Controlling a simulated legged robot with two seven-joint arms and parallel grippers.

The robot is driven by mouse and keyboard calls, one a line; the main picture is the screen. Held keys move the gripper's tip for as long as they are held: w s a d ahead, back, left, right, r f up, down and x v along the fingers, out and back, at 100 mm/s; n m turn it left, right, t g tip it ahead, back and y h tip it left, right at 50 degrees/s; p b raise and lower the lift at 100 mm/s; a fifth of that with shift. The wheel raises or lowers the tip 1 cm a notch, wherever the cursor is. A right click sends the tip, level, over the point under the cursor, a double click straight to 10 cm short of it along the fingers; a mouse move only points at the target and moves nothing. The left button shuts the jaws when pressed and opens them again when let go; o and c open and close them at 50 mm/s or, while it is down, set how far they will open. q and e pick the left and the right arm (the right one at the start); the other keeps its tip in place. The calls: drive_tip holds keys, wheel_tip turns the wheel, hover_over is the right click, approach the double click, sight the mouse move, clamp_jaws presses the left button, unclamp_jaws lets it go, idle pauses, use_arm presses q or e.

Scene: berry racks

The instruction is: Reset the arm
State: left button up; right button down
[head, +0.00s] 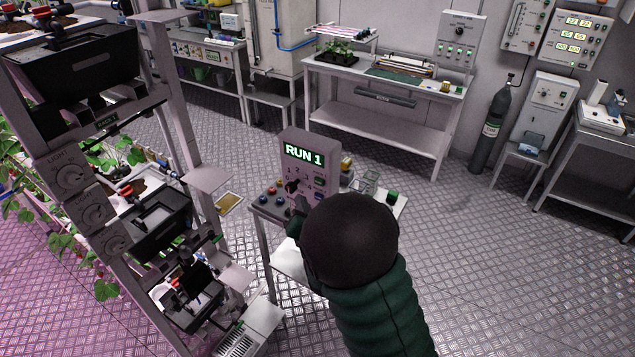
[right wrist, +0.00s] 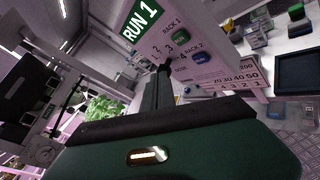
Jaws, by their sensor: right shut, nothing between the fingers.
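My right arm (head: 350,240) reaches in from the bottom of the head view, green with a dark round cuff. My right gripper (head: 298,207) is mostly hidden behind that cuff in the head view. In the right wrist view my right gripper (right wrist: 165,75) is shut and empty, with its tips close to a dark knob on the control box (right wrist: 205,60). I cannot tell whether the tips touch the knob. The control box (head: 320,178) stands on a small table and shows a lit "RUN 1" sign (head: 304,154). My left gripper is not in view.
A tall berry rack (head: 187,130) with dark trays and light dials stands at the left. The small table (head: 259,222) holds buttons and small items. A workbench (head: 385,125) and a gas cylinder (head: 490,130) stand at the back. The floor (head: 520,270) at the right is clear.

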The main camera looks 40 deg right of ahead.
drive_tip(key=shift+d, duration=0.1)
idle(0.3)
drive_tip(key=shift+f, duration=0.15)
drive_tip(key=s+a+f+m+g+y+b, duration=0.45)
drive_tip(key=a+f+m, duration=0.35)
drive_tip(key=f+m, duration=0.35)
drive_tip(key=s+a+f+m+g+y+b, duration=0.1)
drive_tip(key=s+a+f+m+g+b, duration=0.1)
drive_tip(key=s+m, duration=0.4)
drive_tip(key=s+a+f+m+g+b, duration=0.2)
drive_tip(key=s+a+f+m+g, duration=0.3)
drive_tip(key=s, duration=0.7)
drive_tip(key=shift+f+m+g+y, duration=0.35)
drive_tip(key=shift+f+m+g, duration=0.15)
drive_tip(key=shift+m, duration=0.35)
drive_tip(key=shift+w, duration=0.1)
drive_tip(key=shift+a, duration=0.1)
